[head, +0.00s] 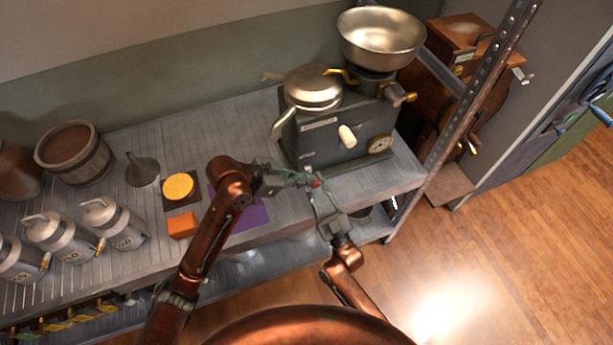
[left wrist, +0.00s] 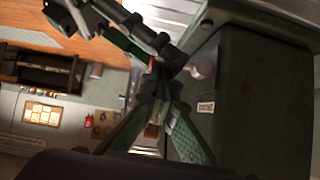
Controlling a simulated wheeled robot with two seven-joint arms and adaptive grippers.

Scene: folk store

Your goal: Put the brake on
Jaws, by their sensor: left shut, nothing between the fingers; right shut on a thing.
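A dark grey machine (head: 325,150) stands on the metal bench, with a cream knob (head: 347,136) and a round dial (head: 380,143) on its front. A metal lever (head: 283,124) sticks out at its left front. It is unclear which part is the brake. My left gripper (head: 303,179) is shut and empty just in front of the machine. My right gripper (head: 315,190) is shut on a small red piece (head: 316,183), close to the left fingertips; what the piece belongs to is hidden. The red piece also shows in the left wrist view (left wrist: 151,62), above the left fingers.
A large metal bowl (head: 380,38) and a lidded pan (head: 313,86) sit on top of the machine. Metal cans (head: 115,222), an orange block (head: 182,225), a yellow disc (head: 178,186), a funnel (head: 142,168) and a barrel (head: 75,155) occupy the bench's left. A perforated post (head: 470,100) stands right.

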